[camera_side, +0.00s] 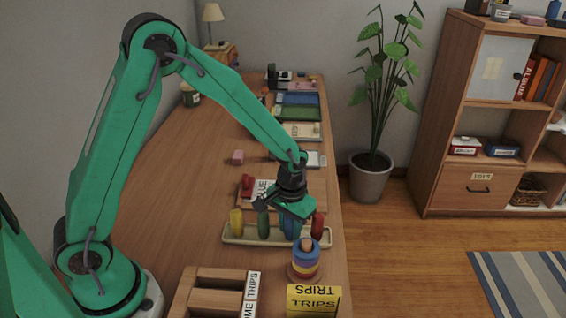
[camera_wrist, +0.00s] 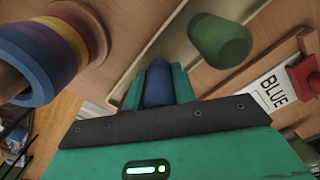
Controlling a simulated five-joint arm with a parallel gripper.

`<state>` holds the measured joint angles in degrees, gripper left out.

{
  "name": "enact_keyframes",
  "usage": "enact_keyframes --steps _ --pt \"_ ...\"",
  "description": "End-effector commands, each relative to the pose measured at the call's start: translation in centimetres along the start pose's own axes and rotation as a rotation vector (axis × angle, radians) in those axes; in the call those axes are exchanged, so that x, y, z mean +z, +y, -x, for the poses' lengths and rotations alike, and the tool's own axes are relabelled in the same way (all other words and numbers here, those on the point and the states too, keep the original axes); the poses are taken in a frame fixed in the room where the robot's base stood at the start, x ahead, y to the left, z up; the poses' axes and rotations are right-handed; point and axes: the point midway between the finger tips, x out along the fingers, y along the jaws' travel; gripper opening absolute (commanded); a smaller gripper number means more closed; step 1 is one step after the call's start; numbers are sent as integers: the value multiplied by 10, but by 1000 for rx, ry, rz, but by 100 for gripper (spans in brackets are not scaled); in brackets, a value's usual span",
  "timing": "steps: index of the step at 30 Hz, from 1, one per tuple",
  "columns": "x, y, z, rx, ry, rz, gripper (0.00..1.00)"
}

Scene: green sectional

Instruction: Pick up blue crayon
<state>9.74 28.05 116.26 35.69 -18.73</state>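The blue crayon (camera_wrist: 158,84) stands between the two green fingers of my gripper (camera_wrist: 159,90) in the wrist view. The fingers flank it closely, and I cannot tell whether both press on it. In the side view the blue crayon (camera_side: 286,226) is upright in a pale rack (camera_side: 275,240), with my gripper (camera_side: 291,212) pointing down over it and hiding part of it. A green crayon (camera_side: 263,223) stands to its left in the rack, and it also shows in the wrist view (camera_wrist: 222,40).
A yellow crayon (camera_side: 237,222) and a red crayon (camera_side: 318,225) stand at the rack's ends. A ring stacker (camera_side: 305,262) is close in front. A card reading BLUE (camera_wrist: 275,88) lies behind. A wooden box (camera_side: 212,292) and a yellow TRIPS box (camera_side: 313,302) are nearer the camera.

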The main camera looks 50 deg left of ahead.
Motion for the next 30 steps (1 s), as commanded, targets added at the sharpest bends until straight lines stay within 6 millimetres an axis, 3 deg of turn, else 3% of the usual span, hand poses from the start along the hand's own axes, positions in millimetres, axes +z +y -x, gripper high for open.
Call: enact_keyframes --steps 16,30 --pt "0 0 9 0 1 0 4" --pt "-1 0 72 1 4 0 4"
